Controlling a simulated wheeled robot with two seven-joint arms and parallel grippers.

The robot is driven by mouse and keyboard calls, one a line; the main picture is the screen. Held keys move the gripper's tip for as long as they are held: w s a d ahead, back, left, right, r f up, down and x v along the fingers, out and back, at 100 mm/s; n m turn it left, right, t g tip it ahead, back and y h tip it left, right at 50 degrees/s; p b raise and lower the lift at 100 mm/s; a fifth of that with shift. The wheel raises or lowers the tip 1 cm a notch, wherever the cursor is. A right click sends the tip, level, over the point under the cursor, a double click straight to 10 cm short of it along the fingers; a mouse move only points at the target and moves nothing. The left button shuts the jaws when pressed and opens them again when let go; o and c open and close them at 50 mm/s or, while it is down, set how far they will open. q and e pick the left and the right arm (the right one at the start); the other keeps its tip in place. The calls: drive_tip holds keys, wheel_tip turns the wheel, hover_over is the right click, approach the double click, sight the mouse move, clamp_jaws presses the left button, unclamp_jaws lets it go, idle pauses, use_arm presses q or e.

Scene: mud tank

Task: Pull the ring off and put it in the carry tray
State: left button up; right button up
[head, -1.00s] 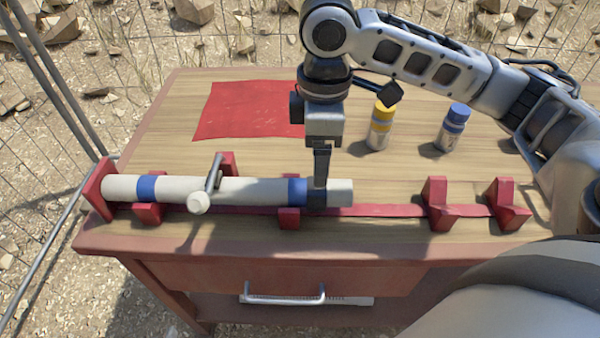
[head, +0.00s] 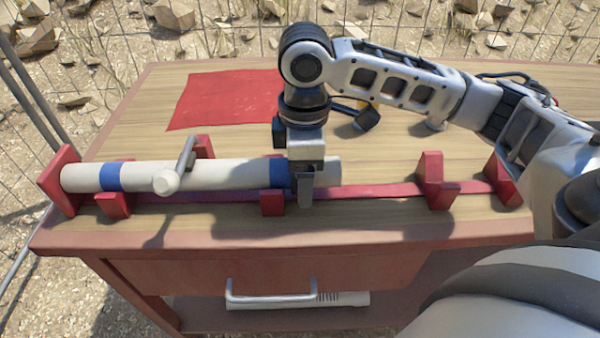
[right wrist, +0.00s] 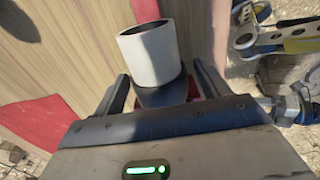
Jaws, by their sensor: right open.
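A pale tube (head: 222,172) with blue bands lies level along red supports on the table. A dark band, apparently the ring, sits around the tube near its right end; in the head view my right gripper (head: 305,192) covers it. The right wrist view shows this dark ring (right wrist: 165,94) below the tube's pale open end (right wrist: 150,55), between my two fingers. My right gripper is open and straddles the tube, with a finger on each side; contact is unclear. My left gripper is not in view. I see no carry tray.
A red mat (head: 225,98) lies at the table's back left. Two red supports (head: 437,180) (head: 503,180) stand empty right of the tube. A crossbar handle (head: 180,168) sticks out of the tube. Bottles behind my arm are mostly hidden. A drawer handle (head: 270,298) is at the front.

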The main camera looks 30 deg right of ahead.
sight(331, 161)
drive_tip(key=c, duration=0.8)
drive_tip(key=shift+o, duration=0.2)
drive_tip(key=shift+d, duration=0.1)
drive_tip(key=shift+s+d+p, duration=0.55)
drive_tip(key=shift+d, duration=0.3)
drive_tip(key=shift+s+d+p, duration=0.5)
drive_tip(key=shift+s+d, duration=0.05)
drive_tip(key=shift+d, duration=0.3)
drive_tip(key=shift+s+d+p, duration=0.3)
drive_tip(key=shift+s+d, duration=0.15)
drive_tip(key=shift+d, duration=0.25)
drive_tip(key=shift+s+d+p, duration=0.35)
drive_tip(key=shift+s+d, duration=0.05)
drive_tip(key=shift+d, duration=0.3)
drive_tip(key=shift+s+d+p, duration=0.3)
drive_tip(key=shift+s+d, duration=0.15)
drive_tip(key=shift+d, duration=0.25)
